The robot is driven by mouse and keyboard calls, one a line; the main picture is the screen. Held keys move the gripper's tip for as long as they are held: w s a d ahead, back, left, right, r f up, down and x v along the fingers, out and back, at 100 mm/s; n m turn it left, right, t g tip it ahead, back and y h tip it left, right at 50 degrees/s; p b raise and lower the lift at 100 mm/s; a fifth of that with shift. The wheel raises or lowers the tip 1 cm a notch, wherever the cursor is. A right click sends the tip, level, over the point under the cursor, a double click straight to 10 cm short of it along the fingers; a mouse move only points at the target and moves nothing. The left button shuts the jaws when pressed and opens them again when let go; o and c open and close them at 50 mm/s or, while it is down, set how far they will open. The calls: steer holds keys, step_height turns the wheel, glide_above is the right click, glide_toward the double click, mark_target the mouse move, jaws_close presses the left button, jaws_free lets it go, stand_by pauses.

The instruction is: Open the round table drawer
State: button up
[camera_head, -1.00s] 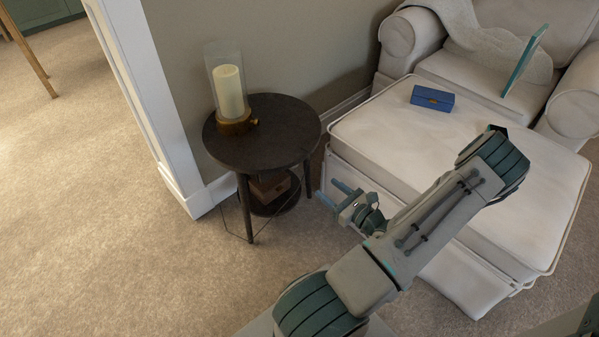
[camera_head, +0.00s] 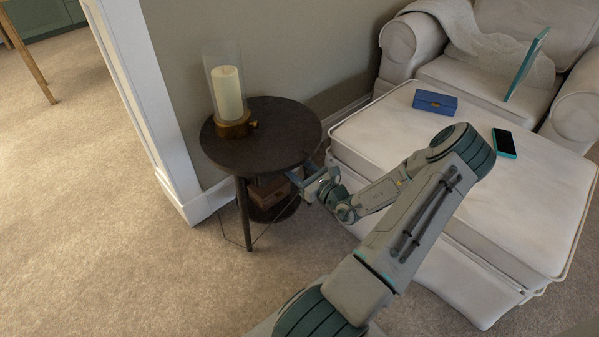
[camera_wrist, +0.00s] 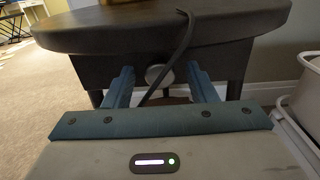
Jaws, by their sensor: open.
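The dark round table (camera_head: 280,130) stands against the wall, left of the ottoman. In the wrist view its top edge (camera_wrist: 110,38) spans the upper part, with the drawer front (camera_wrist: 110,68) under it. A round grey knob (camera_wrist: 157,75) sits on that front. My gripper (camera_head: 300,182) is at the table's right side, just below the top. In the wrist view its two blue fingers (camera_wrist: 160,88) are open, one on each side of the knob, with gaps to it. The drawer looks shut. A dark thin cord-like strip (camera_wrist: 180,50) hangs across the front beside the knob.
A candle in a glass holder (camera_head: 228,92) stands on the table. A wooden box (camera_head: 268,192) is on the lower shelf. The white ottoman (camera_head: 460,190) is close to the right of my arm, with a blue box (camera_head: 435,102) and a phone (camera_head: 504,143) on it. Carpet is clear at the left.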

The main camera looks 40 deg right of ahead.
steer(key=shift+c, duration=0.3)
jaws_close()
steer(key=s+d+p, duration=0.1)
steer(key=s+p, duration=0.5)
steer(key=s, duration=1)
steer(key=shift+s, duration=0.2)
steer(key=shift+d, duration=0.1)
steer(key=shift+o, duration=0.3)
jaws_free()
